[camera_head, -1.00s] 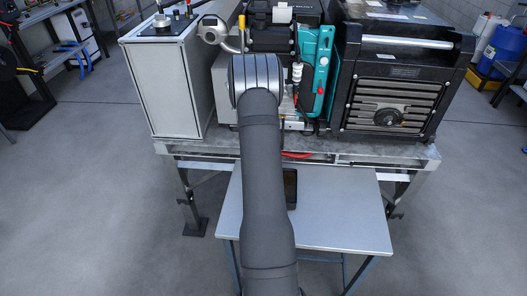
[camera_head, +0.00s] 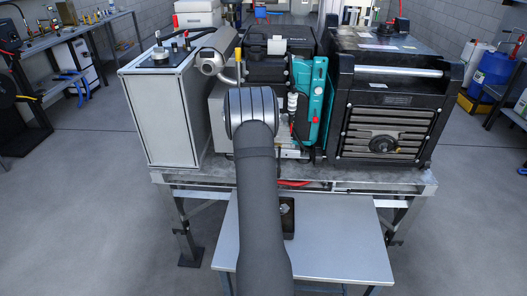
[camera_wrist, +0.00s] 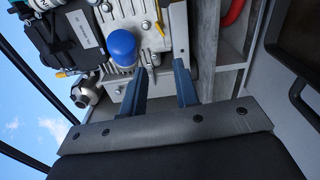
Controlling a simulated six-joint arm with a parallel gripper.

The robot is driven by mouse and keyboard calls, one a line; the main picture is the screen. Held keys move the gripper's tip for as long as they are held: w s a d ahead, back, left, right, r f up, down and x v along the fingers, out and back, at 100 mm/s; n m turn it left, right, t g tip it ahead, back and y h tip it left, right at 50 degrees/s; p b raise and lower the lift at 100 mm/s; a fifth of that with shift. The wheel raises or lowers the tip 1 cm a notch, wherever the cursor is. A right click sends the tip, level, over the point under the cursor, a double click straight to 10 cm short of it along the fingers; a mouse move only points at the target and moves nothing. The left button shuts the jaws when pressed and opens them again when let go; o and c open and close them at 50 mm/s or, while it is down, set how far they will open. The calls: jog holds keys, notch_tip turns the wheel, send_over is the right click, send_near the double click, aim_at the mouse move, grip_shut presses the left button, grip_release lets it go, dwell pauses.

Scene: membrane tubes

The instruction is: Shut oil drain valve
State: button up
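My gripper (camera_wrist: 160,78) shows in the wrist view as two blue-grey fingers, spread apart with nothing between them. Just beyond the fingers is the silver engine block (camera_wrist: 152,20), with a round blue cap (camera_wrist: 122,43) left of the fingertips. Small yellow parts show on the block, and a small metal fitting (camera_wrist: 152,59) lies near the fingertips. I cannot tell for certain which part is the oil drain valve. In the head view my arm hides the gripper and the area in front of it.
A teal panel (camera_head: 320,105) stands on the engine's right, with a black generator (camera_head: 392,105) beyond it. A grey control box (camera_head: 157,110) stands left. A red hose (camera_wrist: 232,10) runs near the gripper. A dark tray (camera_head: 287,215) sits on the lower table (camera_head: 345,235).

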jog(key=w+n, duration=0.1)
jog(key=w, duration=0.4)
jog(key=w+n, duration=0.1)
jog(key=w, duration=0.5)
jog(key=w+n, duration=0.1)
jog(key=w, duration=0.5)
jog(key=shift+w, duration=0.2)
grip_shut()
